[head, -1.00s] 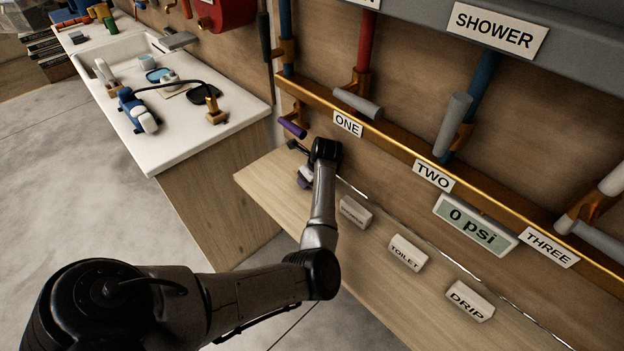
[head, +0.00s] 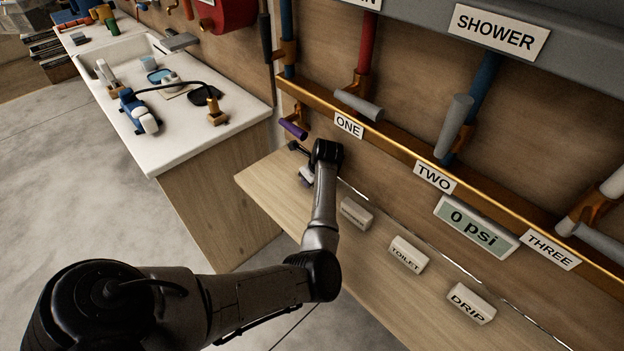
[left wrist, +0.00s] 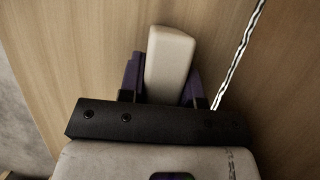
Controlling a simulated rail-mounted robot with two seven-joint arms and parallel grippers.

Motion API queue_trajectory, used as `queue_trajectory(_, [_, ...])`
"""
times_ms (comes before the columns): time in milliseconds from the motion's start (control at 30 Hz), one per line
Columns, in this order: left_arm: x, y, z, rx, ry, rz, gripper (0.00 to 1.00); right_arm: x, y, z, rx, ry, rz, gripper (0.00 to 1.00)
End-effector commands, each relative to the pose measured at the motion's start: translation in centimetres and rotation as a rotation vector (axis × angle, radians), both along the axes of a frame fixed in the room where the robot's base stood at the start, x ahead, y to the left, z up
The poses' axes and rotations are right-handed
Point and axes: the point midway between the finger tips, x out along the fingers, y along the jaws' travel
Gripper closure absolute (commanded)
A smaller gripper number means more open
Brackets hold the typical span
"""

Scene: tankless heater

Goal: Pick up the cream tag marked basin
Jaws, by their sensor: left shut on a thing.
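My left gripper (head: 306,177) is low over the far-left part of the wooden shelf, mostly hidden by its own wrist in the head view. In the left wrist view my left gripper (left wrist: 164,80) has its purple fingers shut on the two sides of a cream tag (left wrist: 170,58). No lettering shows on this tag's visible face, and I cannot tell whether it touches the shelf. Three more cream tags lie in a row to the right: one with small unreadable lettering (head: 356,213), one marked TOILET (head: 408,254) and one marked DRIP (head: 471,303). My right gripper is not in view.
The wooden shelf (head: 262,183) runs along the wall. Above it is a copper pipe (head: 395,148) with valve handles, labels ONE, TWO and THREE, and a display reading 0 psi (head: 475,227). A white counter (head: 185,140) with tools stands at the left.

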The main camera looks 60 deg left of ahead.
Motion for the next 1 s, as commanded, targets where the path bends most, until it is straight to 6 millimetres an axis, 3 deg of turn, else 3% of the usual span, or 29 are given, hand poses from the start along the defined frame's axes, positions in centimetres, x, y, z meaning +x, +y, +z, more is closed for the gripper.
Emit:
queue_trajectory(167, [0.0, 0.0, 0.9, 0.0, -0.001, 0.001, 1.0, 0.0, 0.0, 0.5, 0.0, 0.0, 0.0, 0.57])
queue_trajectory(400, [0.1, -0.1, 4.3, -0.001, -0.004, 0.001, 1.0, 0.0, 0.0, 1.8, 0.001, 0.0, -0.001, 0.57])
queue_trajectory(667, [-4.8, -1.2, 3.9, -0.001, 0.0, 0.003, 1.0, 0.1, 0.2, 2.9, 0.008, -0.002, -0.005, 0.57])
queue_trajectory(1000, [-12.6, -2.9, 3.9, 0.0, 0.001, 0.003, 1.0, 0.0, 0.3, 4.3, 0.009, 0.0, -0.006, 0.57])
